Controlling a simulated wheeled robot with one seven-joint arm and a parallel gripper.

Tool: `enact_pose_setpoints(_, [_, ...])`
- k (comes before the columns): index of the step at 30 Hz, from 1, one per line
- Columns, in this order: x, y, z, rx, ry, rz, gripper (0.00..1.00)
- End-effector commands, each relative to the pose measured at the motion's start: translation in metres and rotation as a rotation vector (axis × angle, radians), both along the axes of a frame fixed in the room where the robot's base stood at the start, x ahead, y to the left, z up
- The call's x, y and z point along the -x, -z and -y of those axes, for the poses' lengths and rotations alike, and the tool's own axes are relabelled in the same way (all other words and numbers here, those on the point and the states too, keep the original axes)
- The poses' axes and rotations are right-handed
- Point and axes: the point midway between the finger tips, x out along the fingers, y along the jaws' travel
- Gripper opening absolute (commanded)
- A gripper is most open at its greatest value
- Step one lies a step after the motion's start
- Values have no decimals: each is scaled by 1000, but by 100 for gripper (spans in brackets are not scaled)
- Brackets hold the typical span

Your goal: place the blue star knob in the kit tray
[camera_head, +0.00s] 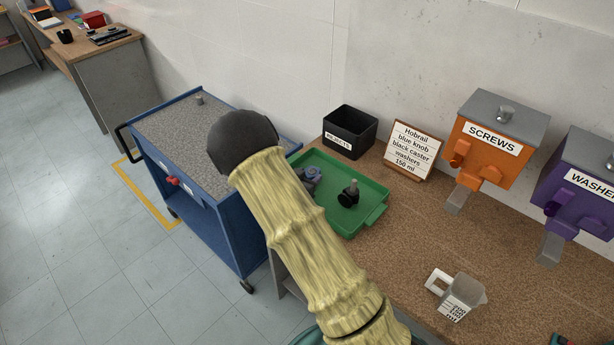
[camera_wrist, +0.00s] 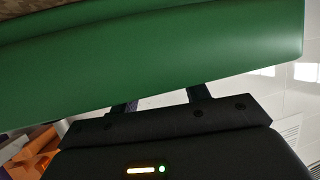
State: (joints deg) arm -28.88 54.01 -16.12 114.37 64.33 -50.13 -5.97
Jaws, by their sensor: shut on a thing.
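The green kit tray (camera_head: 372,218) lies on the brown bench, with a black caster (camera_head: 349,194) standing in it. A small blue-grey shape (camera_head: 309,176), seemingly the blue star knob, shows at the tray's left side, partly hidden by my arm. My gripper is hidden behind my arm in the head view. In the wrist view my gripper (camera_wrist: 162,99) has its two fingers reaching behind the green tray wall (camera_wrist: 160,65), which hides the fingertips and what they are shut on. I cannot tell whether the knob touches the tray floor.
A black rejects bin (camera_head: 350,132) and a kit card (camera_head: 411,150) stand behind the tray. Orange (camera_head: 496,140) and purple (camera_head: 585,185) dispensers stand at right, with a white measuring jug (camera_head: 461,297) in front. A blue cart (camera_head: 205,215) stands left of the bench.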

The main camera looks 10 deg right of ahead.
Motion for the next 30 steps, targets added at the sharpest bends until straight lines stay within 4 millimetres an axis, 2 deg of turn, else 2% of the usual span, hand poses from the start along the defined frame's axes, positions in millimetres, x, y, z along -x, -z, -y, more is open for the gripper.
enact_pose_setpoints(7, [0,4,0,0,0,0,24])
enact_pose_setpoints(8, [0,3,0,0,-1,0,52])
enact_pose_setpoints(10, [0,2,0,0,-1,0,66])
enact_pose_setpoints(11, [0,2,0,0,-1,0,68])
enact_pose_setpoints(22, [0,-3,0,0,-1,0,68])
enact_pose_setpoints(26, [9,-6,-10,-1,-2,2,68])
enact_pose_setpoints(30, [27,-15,-25,-3,-3,1,68])
